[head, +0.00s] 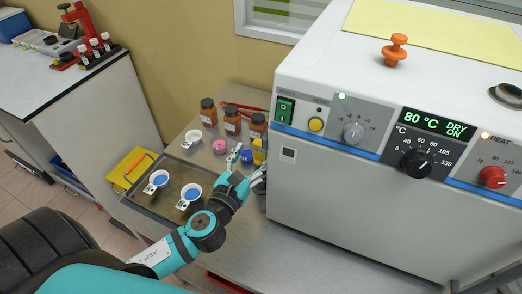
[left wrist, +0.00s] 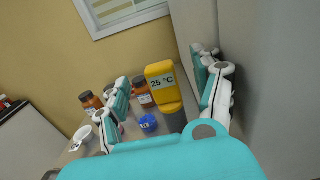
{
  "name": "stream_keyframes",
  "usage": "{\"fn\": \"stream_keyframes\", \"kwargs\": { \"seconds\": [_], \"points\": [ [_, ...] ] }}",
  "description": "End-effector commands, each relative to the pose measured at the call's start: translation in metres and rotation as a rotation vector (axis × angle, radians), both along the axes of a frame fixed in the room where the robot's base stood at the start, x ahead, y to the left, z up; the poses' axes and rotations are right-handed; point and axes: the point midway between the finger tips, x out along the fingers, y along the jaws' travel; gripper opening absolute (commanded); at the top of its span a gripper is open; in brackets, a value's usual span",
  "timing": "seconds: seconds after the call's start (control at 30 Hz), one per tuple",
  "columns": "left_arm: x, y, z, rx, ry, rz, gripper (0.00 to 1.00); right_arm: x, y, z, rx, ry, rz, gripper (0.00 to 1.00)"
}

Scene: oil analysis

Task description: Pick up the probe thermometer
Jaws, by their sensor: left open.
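The probe thermometer (left wrist: 160,84) is yellow with a display reading 25 °C and stands in a dark grey holder (left wrist: 174,120). In the head view the yellow thermometer (head: 259,155) is partly hidden behind my left gripper (head: 247,163), close beside the big white machine. In the left wrist view the open fingers of my left gripper (left wrist: 164,80) are on either side of the thermometer, with visible gaps. Nothing is held. My right gripper is not in view.
The white machine (head: 350,215) walls off the right side. Brown bottles (head: 232,120), a pink lid (head: 219,146) and a blue-capped item (left wrist: 148,123) stand near the thermometer. A tray (head: 160,213) with white cups of blue liquid lies left. A side bench (head: 78,82) is farther left.

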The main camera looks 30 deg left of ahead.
Motion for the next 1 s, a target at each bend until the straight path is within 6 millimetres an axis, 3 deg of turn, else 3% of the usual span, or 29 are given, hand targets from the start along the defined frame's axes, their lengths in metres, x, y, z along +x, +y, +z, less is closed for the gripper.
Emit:
{"fn": "stream_keyframes", "kwargs": {
  "seconds": [0.43, 0.73, 1.0],
  "points": [
    [0.051, 0.006, -0.004, -0.002, 0.0, 0.0, 0.67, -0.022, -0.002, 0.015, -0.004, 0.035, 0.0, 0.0],
    [0.055, 0.006, -0.006, -0.001, 0.002, -0.001, 0.67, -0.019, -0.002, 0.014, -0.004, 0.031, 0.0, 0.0],
    [0.055, 0.006, -0.006, -0.001, 0.002, 0.0, 0.32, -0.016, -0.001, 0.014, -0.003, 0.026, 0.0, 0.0]
  ]
}}
